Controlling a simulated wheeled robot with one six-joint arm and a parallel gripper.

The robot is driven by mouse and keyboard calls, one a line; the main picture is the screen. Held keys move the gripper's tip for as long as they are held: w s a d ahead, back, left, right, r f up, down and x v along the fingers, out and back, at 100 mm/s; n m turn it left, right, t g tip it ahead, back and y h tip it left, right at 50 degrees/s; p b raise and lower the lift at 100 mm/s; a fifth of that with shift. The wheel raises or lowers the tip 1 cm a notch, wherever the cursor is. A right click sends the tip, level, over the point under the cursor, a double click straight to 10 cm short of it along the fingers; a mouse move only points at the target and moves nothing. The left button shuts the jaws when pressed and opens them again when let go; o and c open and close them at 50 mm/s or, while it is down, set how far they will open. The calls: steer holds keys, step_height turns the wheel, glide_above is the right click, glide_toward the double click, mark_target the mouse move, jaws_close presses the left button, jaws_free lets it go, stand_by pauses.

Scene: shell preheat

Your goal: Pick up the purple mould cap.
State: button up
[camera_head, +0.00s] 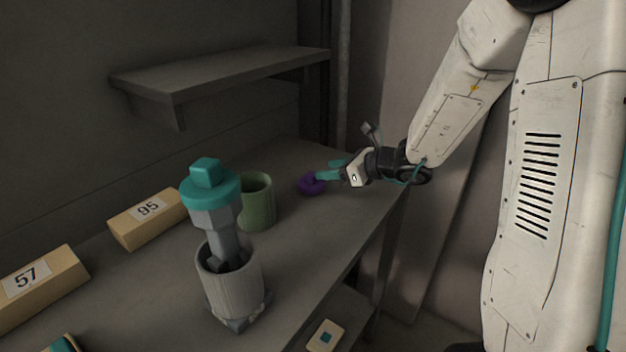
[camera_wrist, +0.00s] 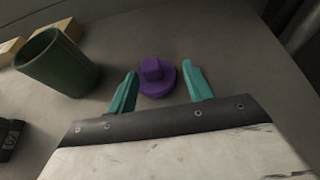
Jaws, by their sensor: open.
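The purple mould cap (camera_head: 309,186) lies on the grey bench top near its right end. It is a round disc with a square knob on top, and it also shows in the wrist view (camera_wrist: 156,82). My gripper (camera_head: 330,168) is open, with its teal fingers pointing at the cap. In the wrist view my gripper's fingertips (camera_wrist: 162,72) are on the left and right of the cap, with a gap on each side. Whether the fingers are level with the knob is hard to tell.
A green cup (camera_head: 257,203) stands left of the cap. A grey holder (camera_head: 232,285) with a teal-topped tool (camera_head: 211,190) stands nearer. Blocks marked 95 (camera_head: 146,219) and 57 (camera_head: 38,288) lie at left. A shelf (camera_head: 215,75) overhangs the bench's back.

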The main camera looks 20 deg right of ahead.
mark_target(308, 172)
steer(key=x, duration=0.4)
steer(key=s+a+x, duration=0.1)
steer(key=x, duration=0.1)
steer(key=shift+w+a+f, duration=0.2)
steer(key=shift+a+f, duration=0.1)
steer(key=shift+f, duration=0.05)
steer(key=shift+w+a+f, duration=0.2)
steer(key=shift+w+a, duration=0.05)
steer(key=shift+w, duration=0.1)
steer(key=c, duration=1.1)
